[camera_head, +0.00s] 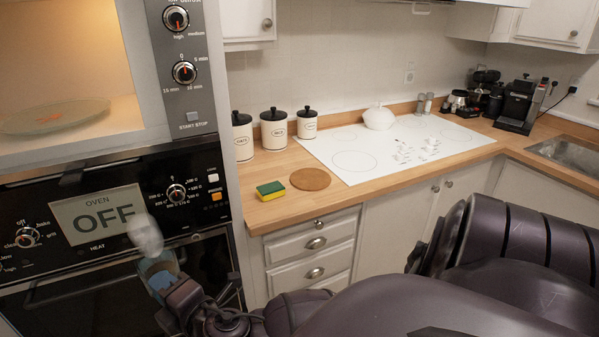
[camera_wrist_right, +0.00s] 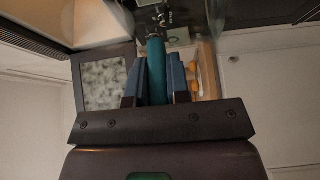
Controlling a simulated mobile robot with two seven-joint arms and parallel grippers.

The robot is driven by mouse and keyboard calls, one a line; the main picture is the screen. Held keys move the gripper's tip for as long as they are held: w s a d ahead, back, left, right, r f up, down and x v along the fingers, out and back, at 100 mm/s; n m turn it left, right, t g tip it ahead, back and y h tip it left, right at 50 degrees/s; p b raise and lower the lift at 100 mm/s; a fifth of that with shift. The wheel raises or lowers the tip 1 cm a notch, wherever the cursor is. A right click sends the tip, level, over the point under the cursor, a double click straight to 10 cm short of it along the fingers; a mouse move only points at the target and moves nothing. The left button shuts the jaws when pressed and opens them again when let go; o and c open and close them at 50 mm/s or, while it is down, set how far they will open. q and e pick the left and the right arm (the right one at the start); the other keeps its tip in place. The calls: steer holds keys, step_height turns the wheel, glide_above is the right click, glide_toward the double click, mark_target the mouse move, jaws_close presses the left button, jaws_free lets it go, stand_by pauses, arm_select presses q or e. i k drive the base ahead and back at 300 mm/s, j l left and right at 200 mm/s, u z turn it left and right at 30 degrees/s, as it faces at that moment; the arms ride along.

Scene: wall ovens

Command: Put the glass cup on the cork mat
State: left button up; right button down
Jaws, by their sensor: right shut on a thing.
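The glass cup (camera_head: 146,236) shows as a pale, see-through shape in front of the oven panel, at the tips of my right gripper (camera_head: 158,270). My right gripper is shut on it. In the right wrist view, the blue finger pads of the gripper (camera_wrist_right: 155,78) stand on both sides of a teal shape; the cup is hard to make out there. The round brown cork mat (camera_head: 310,179) lies flat and bare on the wooden counter, to the right of and beyond the gripper. My left gripper is not in view.
A yellow-green sponge (camera_head: 270,190) lies just left of the mat. Three white canisters (camera_head: 274,130) stand behind, and the white cooktop (camera_head: 390,146) is to the right. The oven front (camera_head: 110,215) is close behind the cup. Drawers (camera_head: 312,250) are below the counter.

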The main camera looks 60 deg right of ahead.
mark_target(313, 182)
steer(key=l+z, duration=0.1)
steer(key=z, duration=0.9)
steer(key=i+l, duration=0.5)
steer(key=i+l+z, duration=0.1)
steer(key=i+l, duration=0.35)
steer(key=l, duration=0.3)
